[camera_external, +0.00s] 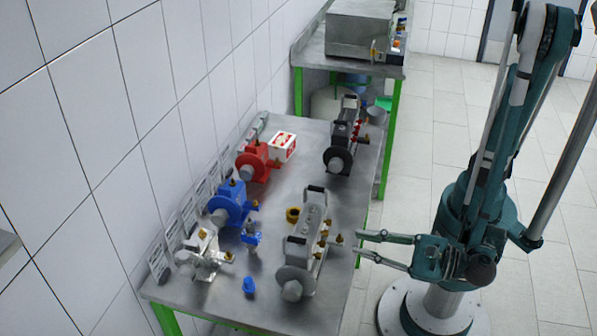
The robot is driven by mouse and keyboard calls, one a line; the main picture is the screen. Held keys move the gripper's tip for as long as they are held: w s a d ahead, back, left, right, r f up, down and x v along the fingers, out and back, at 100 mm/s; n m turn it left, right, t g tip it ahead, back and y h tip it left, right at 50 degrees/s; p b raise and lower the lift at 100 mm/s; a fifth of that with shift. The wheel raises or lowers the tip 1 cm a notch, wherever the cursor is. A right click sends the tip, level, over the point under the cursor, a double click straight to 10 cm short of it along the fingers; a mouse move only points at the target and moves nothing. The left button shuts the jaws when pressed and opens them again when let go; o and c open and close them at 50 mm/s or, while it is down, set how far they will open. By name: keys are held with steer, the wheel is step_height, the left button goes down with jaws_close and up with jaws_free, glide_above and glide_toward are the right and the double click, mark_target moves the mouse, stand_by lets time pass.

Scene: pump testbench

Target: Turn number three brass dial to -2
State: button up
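A grey metal pump block (306,240) stands at the near right of the steel table, with a black handle on top and a round grey disc at its near end. Several small brass dials (325,226) sit along its right side. One brass dial (339,240) sticks out furthest toward my gripper. I cannot tell which dial is number three, and no scale or pointer is readable. My gripper (358,243) reaches in from the right, level with that outer dial. Its two long fingers are apart with nothing seen between them. The fingertips look just short of the dial.
A red pump (256,162), a blue pump (230,205) and a silver pump (202,256) line the table's left side. A dark pump (344,140) stands at the back right. A red-and-white box (283,147) and a loose blue part (249,285) lie on the table.

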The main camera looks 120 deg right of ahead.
steer(key=shift+w+a+r+n+g+h+p, duration=0.1)
steer(key=shift+a+n+g+h, duration=0.3)
steer(key=shift+a+n+g, duration=0.7)
steer(key=shift+w+a+r+n+g+h+p, duration=0.15)
steer(key=shift+a+n+g+h, duration=0.4)
steer(key=shift+n, duration=0.95)
steer(key=shift+a+r+n+g+h+p, duration=0.1)
steer(key=shift+a+n+g+h, duration=0.15)
steer(key=shift+a+n+g, duration=0.65)
steer(key=shift+a+n+t, duration=0.1)
steer(key=shift+n+t, duration=0.15)
steer(key=shift+n, duration=0.15)
